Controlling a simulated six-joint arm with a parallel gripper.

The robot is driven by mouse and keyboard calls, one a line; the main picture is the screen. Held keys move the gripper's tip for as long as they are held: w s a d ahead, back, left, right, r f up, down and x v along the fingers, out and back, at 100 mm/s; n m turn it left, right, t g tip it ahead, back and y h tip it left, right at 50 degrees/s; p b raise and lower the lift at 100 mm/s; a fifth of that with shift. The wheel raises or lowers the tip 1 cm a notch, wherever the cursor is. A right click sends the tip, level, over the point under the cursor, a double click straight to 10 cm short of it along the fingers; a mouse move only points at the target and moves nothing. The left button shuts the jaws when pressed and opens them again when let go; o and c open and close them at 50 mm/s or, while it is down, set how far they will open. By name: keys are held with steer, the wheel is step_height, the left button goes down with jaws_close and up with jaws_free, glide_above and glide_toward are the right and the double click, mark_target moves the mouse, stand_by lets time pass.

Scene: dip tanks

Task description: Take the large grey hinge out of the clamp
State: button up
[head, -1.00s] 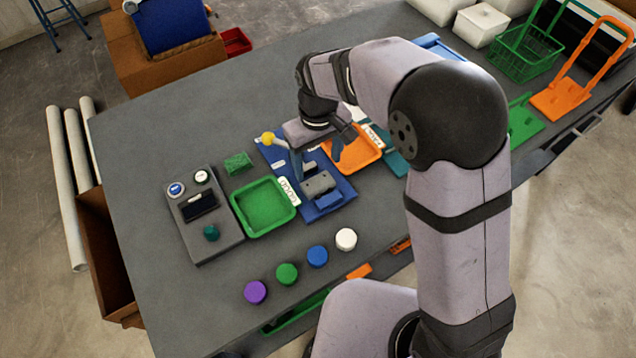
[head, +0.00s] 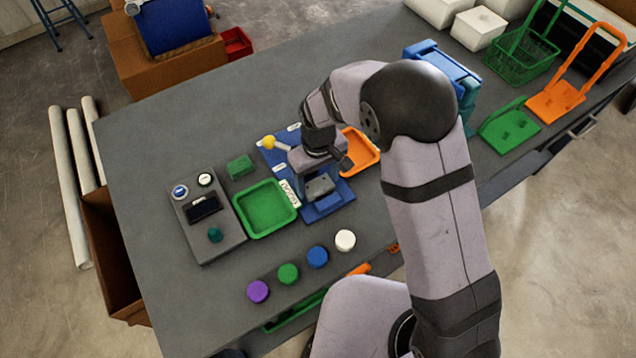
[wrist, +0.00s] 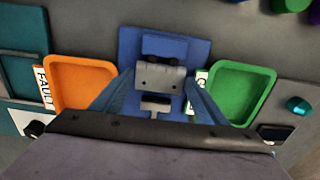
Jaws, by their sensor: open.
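The large grey hinge (wrist: 160,78) sits in the clamp on a blue base plate (head: 338,199), which also shows in the wrist view (wrist: 128,42). It is a grey block with small holes. My gripper (wrist: 160,80) is open, its blue fingers to the left and right of the hinge. Contact between fingers and hinge cannot be told. In the head view my gripper (head: 305,178) is low over the clamp and hides part of it. A lever with a yellow knob (head: 269,142) stands at the clamp's back left. The clamp's jaws are mostly hidden.
A green tray (head: 246,220) and an orange tray (head: 375,160) flank the clamp. A grey control box (head: 190,240) stands at the left. Purple, green, blue and white round pieces (head: 345,240) lie in front. The table's back left is clear.

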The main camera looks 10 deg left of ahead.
steer(key=shift+f, duration=0.4)
steer(key=shift+r, duration=0.1)
steer(key=c, duration=1.2)
